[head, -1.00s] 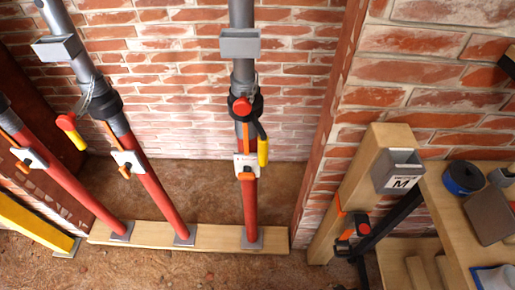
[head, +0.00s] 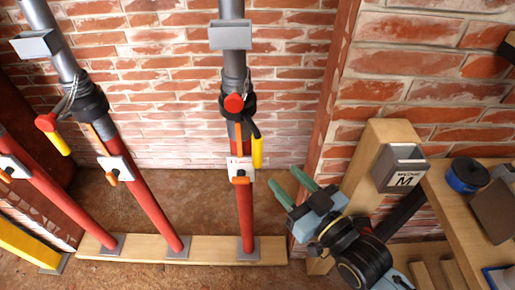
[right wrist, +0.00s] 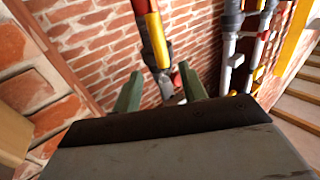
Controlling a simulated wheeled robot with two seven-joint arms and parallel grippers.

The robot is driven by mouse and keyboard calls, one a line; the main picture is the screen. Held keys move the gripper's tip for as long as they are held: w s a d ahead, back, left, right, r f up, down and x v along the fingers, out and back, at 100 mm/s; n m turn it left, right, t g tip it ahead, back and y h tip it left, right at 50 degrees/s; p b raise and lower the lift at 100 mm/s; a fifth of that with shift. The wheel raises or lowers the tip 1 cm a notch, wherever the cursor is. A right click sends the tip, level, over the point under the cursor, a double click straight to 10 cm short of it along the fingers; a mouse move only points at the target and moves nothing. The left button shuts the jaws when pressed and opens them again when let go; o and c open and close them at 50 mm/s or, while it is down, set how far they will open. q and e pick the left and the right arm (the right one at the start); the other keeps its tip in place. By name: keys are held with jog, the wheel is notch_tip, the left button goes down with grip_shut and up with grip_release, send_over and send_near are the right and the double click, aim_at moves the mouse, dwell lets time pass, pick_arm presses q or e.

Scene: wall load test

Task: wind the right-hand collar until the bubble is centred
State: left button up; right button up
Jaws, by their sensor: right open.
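The right-hand collar (head: 237,104) is a dark ring on the right-hand prop (head: 245,212), a grey tube over a red one. A red knob (head: 234,103) and a hanging yellow-ended handle (head: 257,152) are on it. My right gripper (head: 284,176) is open and empty, to the right of this prop and lower in the picture than the collar, apart from both. Its green fingers also show in the right wrist view (right wrist: 160,90), with a yellow part (right wrist: 155,42) beyond them. I cannot make out a bubble. My left gripper is not in view.
Two more props stand left on the same wooden sole board (head: 205,249). A wooden post (head: 372,155) with a grey box marked M (head: 401,168) stands right, beside a bench (head: 447,205) with a blue-and-black roll (head: 466,175). A brick wall is behind.

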aim_at(261, 152)
jog(key=b+x, duration=0.1)
jog(key=x, duration=0.9)
jog(key=shift+f, duration=0.1)
jog(key=shift+w+a, duration=0.4)
jog(key=shift+w, duration=0.15)
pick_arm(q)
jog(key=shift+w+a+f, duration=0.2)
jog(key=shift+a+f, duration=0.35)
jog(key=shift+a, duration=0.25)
pick_arm(e)
jog(key=shift+w, duration=0.1)
